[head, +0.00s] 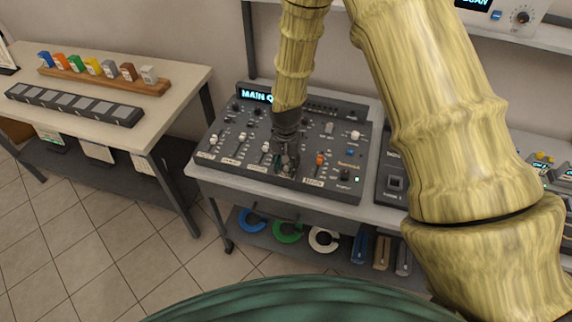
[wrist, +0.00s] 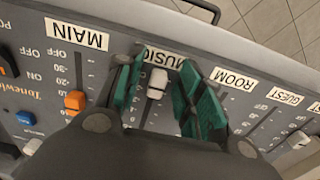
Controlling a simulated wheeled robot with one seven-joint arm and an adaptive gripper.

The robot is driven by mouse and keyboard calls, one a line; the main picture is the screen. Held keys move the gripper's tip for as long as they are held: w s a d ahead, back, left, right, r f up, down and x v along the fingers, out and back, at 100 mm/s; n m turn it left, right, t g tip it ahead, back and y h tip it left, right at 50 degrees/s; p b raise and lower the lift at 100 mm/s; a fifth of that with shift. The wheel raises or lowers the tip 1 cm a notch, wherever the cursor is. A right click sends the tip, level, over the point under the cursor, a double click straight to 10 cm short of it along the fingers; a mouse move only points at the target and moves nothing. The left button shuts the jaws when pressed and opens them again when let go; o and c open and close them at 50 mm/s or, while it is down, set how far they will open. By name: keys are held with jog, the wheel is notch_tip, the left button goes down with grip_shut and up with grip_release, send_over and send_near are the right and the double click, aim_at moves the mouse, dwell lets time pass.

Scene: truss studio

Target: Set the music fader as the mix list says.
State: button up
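The mixing console (head: 225,165) is on the bench, with a lit display (head: 257,95) partly hidden by my arm and reading "MAIN" at its start. In the wrist view the music fader's white cap (wrist: 157,83) is close to its MUSIC label (wrist: 165,58). My gripper (wrist: 162,80) is open, its green fingers on either side of this cap, with a visible gap on the right. Contact on the left is unclear. The gripper also shows over the console in the head view (head: 287,162), where it hides the music fader. I cannot make out a mix list.
A second device (head: 396,184) is right of the console. A side table (head: 180,80) holds coloured blocks.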

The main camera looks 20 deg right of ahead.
grip_shut()
jog(key=shift+w+d, duration=0.6)
jog(key=shift+w, duration=0.3)
grip_release()
notch_tip(320, 180, up, 12)
dwell(0.4)
dwell(0.5)
